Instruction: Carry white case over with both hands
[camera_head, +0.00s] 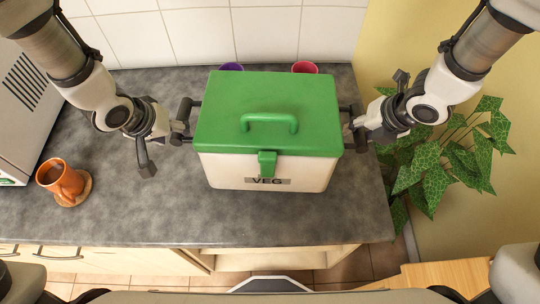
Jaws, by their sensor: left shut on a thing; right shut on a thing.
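The white case (222,171) has a green lid with a green top handle and a front latch, and a label reading "VEG". It is upright over the grey counter, between my two arms. Dark side handles stick out at its left and right. My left gripper (181,126) is shut on the case's left handle. My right gripper (352,123) is shut on the right handle. The lid is closed, so the inside is hidden. I cannot tell whether the case's bottom touches the counter.
A purple cup (231,67) and a pink cup (304,67) show partly behind the case. A leafy plant (450,165) is at the right. The counter (150,215) is bare in front.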

